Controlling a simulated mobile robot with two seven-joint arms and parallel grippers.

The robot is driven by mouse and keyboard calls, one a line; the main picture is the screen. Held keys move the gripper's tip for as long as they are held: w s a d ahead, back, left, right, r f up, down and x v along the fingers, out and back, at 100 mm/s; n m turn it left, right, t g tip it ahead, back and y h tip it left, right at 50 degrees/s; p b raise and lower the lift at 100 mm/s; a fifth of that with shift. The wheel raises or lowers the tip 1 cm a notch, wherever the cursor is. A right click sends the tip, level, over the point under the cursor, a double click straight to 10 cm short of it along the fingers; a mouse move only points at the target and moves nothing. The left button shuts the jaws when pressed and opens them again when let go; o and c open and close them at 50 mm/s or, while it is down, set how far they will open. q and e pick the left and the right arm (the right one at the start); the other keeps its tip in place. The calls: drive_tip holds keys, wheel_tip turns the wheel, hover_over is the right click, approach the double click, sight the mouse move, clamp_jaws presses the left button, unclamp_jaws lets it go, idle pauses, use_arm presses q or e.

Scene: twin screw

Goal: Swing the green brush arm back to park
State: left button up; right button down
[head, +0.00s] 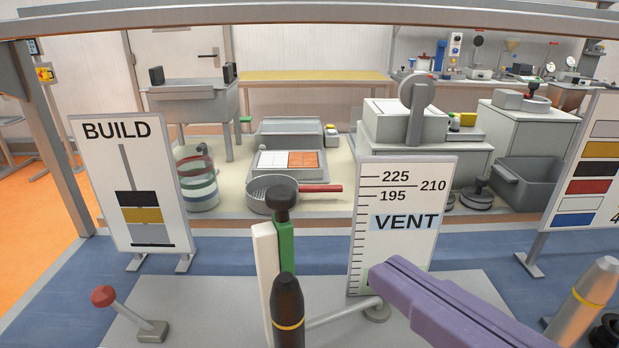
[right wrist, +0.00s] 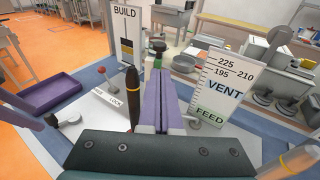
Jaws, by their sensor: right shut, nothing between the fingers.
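The green brush arm (head: 286,243) stands near the middle of the head view, topped by a dark knob (head: 282,195). It is beside an upright white bar (head: 264,262); its lower part is hidden behind a black handle. In the right wrist view, the knob (right wrist: 158,46) shows just beyond my fingertips. My right gripper (head: 385,272), with purple fingers, is to the right of the green arm in the head view and apart from it. The right wrist view shows its fingers (right wrist: 160,78) together, with nothing held. My left gripper is not in view.
A black handle with a yellow band (head: 287,312) stands in front of the green arm. A red-knobbed lever (head: 103,297) is at left. The VENT board (head: 403,240) stands behind my right gripper, the BUILD board (head: 125,200) at left.

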sight(287, 199)
drive_tip(key=p+x, duration=0.1)
drive_tip(key=x, duration=1)
drive_tip(key=shift+r+p, duration=0.15)
drive_tip(key=shift+p, duration=0.15)
drive_tip(key=shift+w+a, duration=0.3)
drive_tip(key=shift+w, duration=0.3)
drive_tip(key=shift+w+a, duration=0.1)
drive_tip(key=shift+x, duration=0.9)
